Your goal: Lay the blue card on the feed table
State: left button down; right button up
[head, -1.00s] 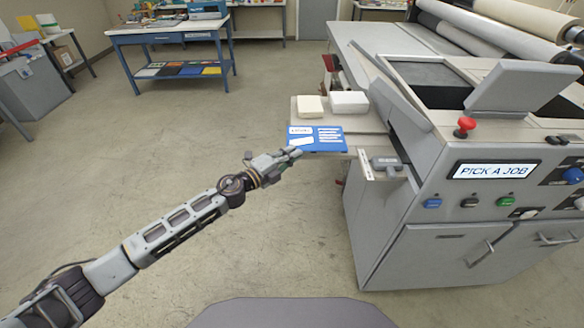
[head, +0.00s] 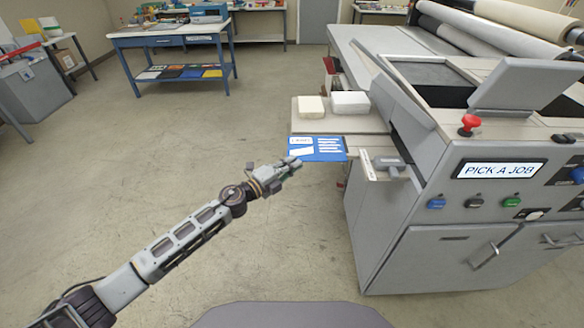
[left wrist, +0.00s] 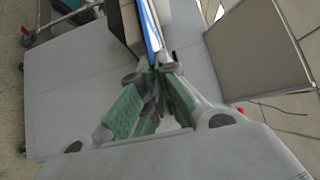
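The blue card (head: 325,149), with white markings, is at the near edge of the feed table (head: 365,122) in the head view. Its far edge meets or overlaps the table's near edge. I cannot tell whether it touches the table. My left gripper (head: 292,162) is at the card's near left corner. In the left wrist view, the green-padded fingers (left wrist: 155,72) come together on the card (left wrist: 151,32), which shows nearly edge-on as a thin blue strip. My right gripper is not in view.
Two pale stacks, one cream (head: 311,107) and one white (head: 350,104), stand on the feed table's far part. The laminator (head: 430,245) rises on the right, with a grey handle (head: 390,164) near the card. Open floor lies to the left. A blue workbench (head: 170,38) stands behind.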

pick_arm(q)
jog(key=shift+f, duration=0.25)
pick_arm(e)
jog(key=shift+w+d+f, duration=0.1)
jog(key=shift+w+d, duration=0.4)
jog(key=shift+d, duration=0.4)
pick_arm(q)
jog(key=c, duration=1.8)
grip_release()
jog(key=shift+o, duration=0.8)
jog(key=shift+r, duration=0.15)
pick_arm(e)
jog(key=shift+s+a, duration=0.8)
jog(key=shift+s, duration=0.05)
